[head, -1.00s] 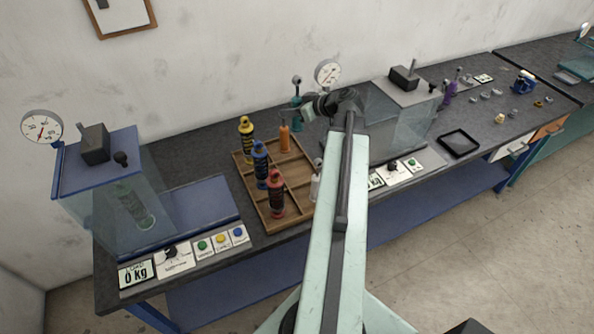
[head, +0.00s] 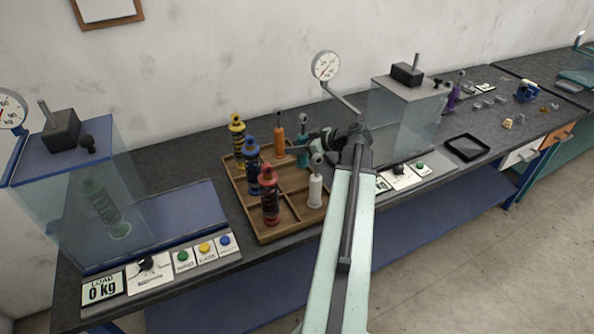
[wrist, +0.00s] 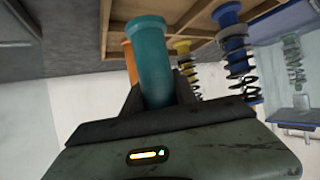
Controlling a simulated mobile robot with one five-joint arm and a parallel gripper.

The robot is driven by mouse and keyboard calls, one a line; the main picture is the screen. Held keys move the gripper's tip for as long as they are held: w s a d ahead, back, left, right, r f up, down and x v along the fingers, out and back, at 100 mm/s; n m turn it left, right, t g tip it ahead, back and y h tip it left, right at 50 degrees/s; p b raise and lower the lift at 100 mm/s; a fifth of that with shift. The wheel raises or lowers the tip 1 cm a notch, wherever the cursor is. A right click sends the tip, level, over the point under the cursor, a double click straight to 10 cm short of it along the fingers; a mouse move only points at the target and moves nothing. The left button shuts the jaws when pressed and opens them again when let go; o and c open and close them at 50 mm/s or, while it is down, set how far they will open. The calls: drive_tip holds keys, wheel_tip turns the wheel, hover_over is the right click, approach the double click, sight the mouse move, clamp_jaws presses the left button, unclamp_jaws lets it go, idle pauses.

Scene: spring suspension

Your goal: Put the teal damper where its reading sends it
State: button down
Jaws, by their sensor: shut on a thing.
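The teal damper (head: 302,148) is upright at the back right corner of the wooden tray in the head view. My gripper (head: 312,146) is shut on it, reaching in from the right. In the wrist view the teal damper (wrist: 152,60) stands between the fingers of my gripper (wrist: 158,95), its round end outward. Whether its lower end touches the tray or the bench is hidden. No reading for it can be made out; the left station's display (head: 102,290) shows 0 kg.
The wooden tray (head: 290,212) holds yellow (head: 238,140), blue (head: 252,162) and red (head: 269,197) spring units, plus orange (head: 279,140) and white (head: 316,190) dampers. Clear-walled test stations stand left (head: 60,195) and right (head: 415,125). A black tray (head: 467,148) lies at right.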

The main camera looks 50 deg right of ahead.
wheel_tip(320, 180, down, 5)
drive_tip(key=b, duration=0.4)
drive_tip(key=shift+f, duration=0.2)
drive_tip(key=shift+r, duration=0.25)
drive_tip(key=shift+f, duration=0.25)
drive_tip(key=c, duration=1)
unclamp_jaws()
drive_tip(key=shift+r, duration=0.1)
